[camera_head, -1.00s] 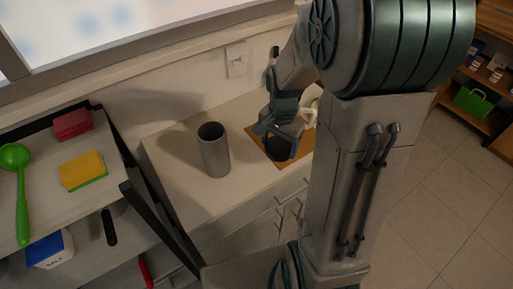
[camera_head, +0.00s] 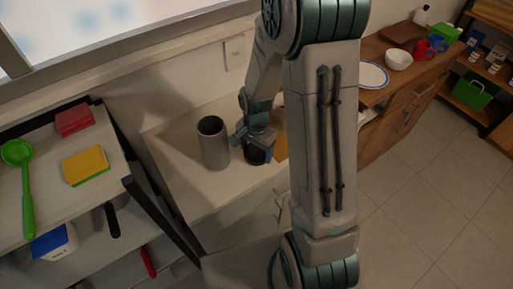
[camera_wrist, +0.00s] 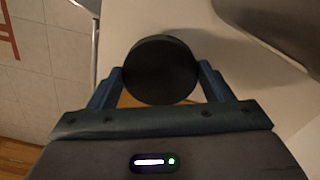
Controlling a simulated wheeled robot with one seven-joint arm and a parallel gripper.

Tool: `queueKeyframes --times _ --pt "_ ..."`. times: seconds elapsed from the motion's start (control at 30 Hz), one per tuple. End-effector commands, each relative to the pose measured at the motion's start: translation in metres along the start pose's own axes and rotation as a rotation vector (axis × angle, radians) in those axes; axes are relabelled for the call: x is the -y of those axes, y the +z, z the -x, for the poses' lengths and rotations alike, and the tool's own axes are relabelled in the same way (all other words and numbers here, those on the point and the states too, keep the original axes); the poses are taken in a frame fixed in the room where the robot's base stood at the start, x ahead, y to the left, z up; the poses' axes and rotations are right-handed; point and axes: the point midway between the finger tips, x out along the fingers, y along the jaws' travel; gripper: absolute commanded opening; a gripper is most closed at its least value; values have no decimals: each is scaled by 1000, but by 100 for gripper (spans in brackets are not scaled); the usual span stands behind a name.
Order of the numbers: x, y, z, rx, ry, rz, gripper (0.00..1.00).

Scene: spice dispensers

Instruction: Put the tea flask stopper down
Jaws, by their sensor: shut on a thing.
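The tea flask stopper is a dark round piece (camera_wrist: 160,70) between the two fingers of my gripper (camera_wrist: 160,84) in the wrist view. My gripper is shut on it. In the head view the dark stopper (camera_head: 256,155) is held by my gripper (camera_head: 255,142), low over the pale counter (camera_head: 195,185) and just right of the flask. I cannot tell whether the stopper touches the counter. The flask is an open grey cylinder (camera_head: 214,145) standing upright on the counter. Its side also shows at the upper right of the wrist view (camera_wrist: 280,25).
An orange-brown board (camera_head: 281,147) lies right of my gripper, partly hidden by my arm. A shelf at left holds a green ladle (camera_head: 27,200), a yellow sponge (camera_head: 85,164) and a red block (camera_head: 75,120). Bare counter lies in front of the flask.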

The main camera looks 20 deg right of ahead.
Motion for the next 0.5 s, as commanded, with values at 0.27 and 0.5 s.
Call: queueKeyframes --times 0.27,0.5 --pt "0 0 -3 0 0 0 84" --pt "0 0 -3 0 0 0 95"
